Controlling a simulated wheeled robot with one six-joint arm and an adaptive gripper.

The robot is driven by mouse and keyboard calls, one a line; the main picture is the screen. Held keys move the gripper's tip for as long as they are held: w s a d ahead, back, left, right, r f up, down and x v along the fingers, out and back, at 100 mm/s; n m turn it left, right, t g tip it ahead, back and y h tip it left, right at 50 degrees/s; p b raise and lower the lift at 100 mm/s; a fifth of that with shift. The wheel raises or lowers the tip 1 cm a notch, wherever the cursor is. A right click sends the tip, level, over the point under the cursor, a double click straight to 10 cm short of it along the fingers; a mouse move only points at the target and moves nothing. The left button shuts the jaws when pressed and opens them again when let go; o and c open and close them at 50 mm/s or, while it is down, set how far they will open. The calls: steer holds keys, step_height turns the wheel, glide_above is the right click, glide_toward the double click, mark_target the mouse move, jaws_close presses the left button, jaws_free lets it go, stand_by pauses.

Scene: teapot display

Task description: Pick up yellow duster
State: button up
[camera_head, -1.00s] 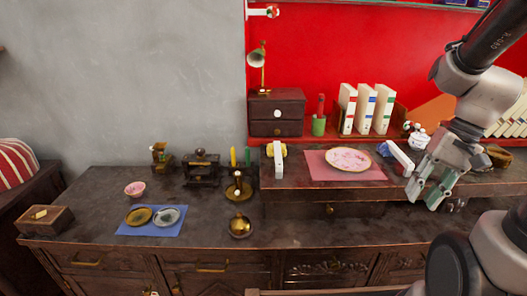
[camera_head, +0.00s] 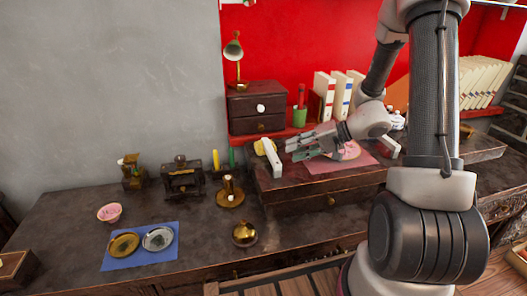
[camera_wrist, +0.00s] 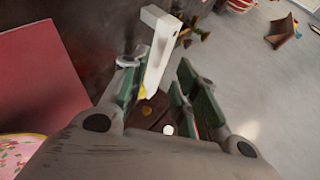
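The yellow duster (camera_head: 261,146) sits on the raised right part of the desk, partly hidden behind an upright white block (camera_head: 273,158). In the wrist view only small yellow patches of it (camera_wrist: 143,89) show beside the white block (camera_wrist: 160,65). My gripper (camera_head: 291,149) is open and empty, just right of the white block, with its fingers pointing left toward it. In the wrist view the block and the yellow patches appear between the spread green-padded fingers (camera_wrist: 158,88). I cannot tell whether the fingers touch the block.
A small drawer box (camera_head: 255,108) stands behind the duster. The pink mat (camera_head: 355,165) and plate (camera_head: 350,151) lie under my arm. White binders (camera_head: 325,92) stand behind it. Brass pieces (camera_head: 229,192) and a blue mat (camera_head: 138,262) occupy the lower desk.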

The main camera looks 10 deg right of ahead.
mark_target(270, 155)
steer(key=shift+w+a+f, duration=0.1)
steer(key=shift+a+f, duration=0.05)
steer(key=shift+a, duration=0.15)
steer(key=x, duration=0.7)
steer(key=shift+w+d, duration=0.15)
steer(key=shift+w, duration=0.2)
jaws_close()
